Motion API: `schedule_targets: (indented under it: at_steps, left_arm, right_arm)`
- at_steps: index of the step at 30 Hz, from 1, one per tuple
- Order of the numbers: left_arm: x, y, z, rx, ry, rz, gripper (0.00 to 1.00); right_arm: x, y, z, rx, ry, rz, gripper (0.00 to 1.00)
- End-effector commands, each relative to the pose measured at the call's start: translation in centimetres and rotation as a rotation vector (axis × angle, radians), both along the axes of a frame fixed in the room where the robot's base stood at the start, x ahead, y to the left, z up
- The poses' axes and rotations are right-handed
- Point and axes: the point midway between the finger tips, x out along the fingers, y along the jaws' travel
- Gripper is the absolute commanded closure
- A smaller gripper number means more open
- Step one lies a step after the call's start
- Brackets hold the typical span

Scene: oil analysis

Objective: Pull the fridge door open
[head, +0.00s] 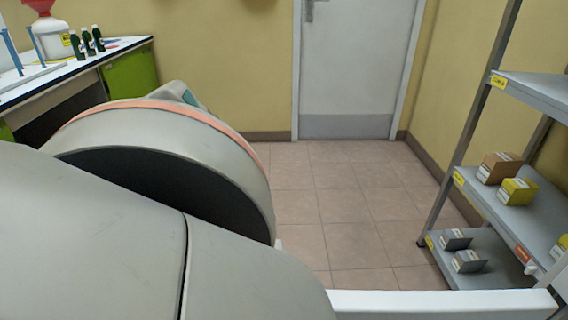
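No fridge or fridge door can be clearly made out in the head view. A white horizontal bar (445,304) crosses the bottom right edge of the view; I cannot tell whether it belongs to the fridge. A large grey arm link of mine with an orange band fills the lower left and hides what lies behind it. Neither of my grippers is in view, so their state and their place relative to the fridge door cannot be seen.
A grey metal shelf (545,88) with small boxes (518,191) stands at the right. A lab bench (70,62) with dark green bottles (88,42) stands at the left. A closed grey door (350,65) is at the back. The tiled floor (350,210) between is clear.

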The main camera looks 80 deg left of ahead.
Motion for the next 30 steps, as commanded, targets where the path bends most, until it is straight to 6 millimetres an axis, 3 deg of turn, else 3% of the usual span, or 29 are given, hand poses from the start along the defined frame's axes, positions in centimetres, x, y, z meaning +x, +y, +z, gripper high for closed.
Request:
schedule_targets:
  at_steps: [17,18,20,30]
  left_arm:
    - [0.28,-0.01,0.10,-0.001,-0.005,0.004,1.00]
    - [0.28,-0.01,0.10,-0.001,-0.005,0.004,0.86]
    - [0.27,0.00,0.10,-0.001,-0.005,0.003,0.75]
    - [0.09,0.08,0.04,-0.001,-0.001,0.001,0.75]
  right_arm:
    - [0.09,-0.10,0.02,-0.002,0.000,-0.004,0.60]
    - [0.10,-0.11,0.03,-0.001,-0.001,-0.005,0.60]
    - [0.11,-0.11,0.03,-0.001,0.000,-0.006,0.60]
    - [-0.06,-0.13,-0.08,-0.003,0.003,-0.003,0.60]
